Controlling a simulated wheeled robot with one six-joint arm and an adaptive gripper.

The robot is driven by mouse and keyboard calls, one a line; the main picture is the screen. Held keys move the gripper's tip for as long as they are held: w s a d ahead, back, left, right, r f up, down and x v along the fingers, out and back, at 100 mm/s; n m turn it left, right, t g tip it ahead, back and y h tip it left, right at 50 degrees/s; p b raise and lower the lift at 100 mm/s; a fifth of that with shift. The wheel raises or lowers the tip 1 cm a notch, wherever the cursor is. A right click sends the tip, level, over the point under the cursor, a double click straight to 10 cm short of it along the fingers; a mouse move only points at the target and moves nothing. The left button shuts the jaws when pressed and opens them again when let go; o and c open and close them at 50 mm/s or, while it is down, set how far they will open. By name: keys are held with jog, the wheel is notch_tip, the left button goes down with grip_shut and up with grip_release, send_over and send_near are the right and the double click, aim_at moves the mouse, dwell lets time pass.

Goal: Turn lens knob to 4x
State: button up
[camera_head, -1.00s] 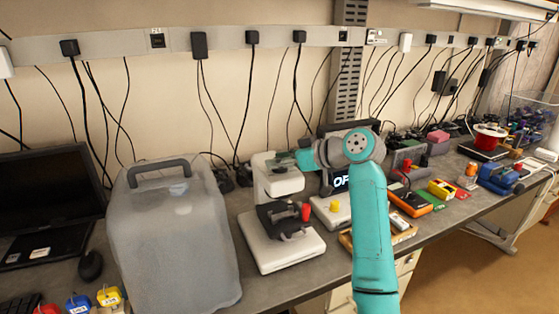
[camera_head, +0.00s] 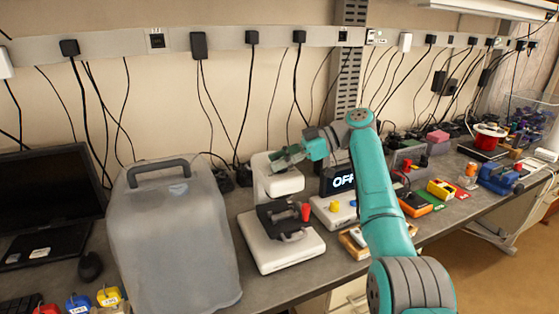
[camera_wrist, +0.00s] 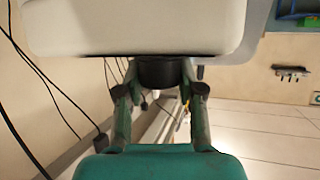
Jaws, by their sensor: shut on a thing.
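The white microscope (camera_head: 272,250) stands on the bench, its head (camera_head: 278,184) above a black stage with a red knob (camera_head: 306,212). My gripper (camera_head: 284,159) is at the upper right side of the head. In the wrist view my gripper (camera_wrist: 160,80) has a finger on each side of a black round lens knob (camera_wrist: 160,72) and is shut on it. The knob sits against the white microscope body (camera_wrist: 135,28). Its markings are not visible, so I cannot read its setting. In the head view the gripper hides the knob.
Several tools crowd the bench at right.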

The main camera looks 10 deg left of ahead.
jog(key=shift+f+n+g, duration=0.1)
jog(key=shift+n+g, duration=0.3)
dwell(0.3)
jog(key=o, duration=1.1)
jog(key=shift+o, duration=0.2)
jog(key=v, duration=0.7)
jog(key=shift+d, duration=0.15)
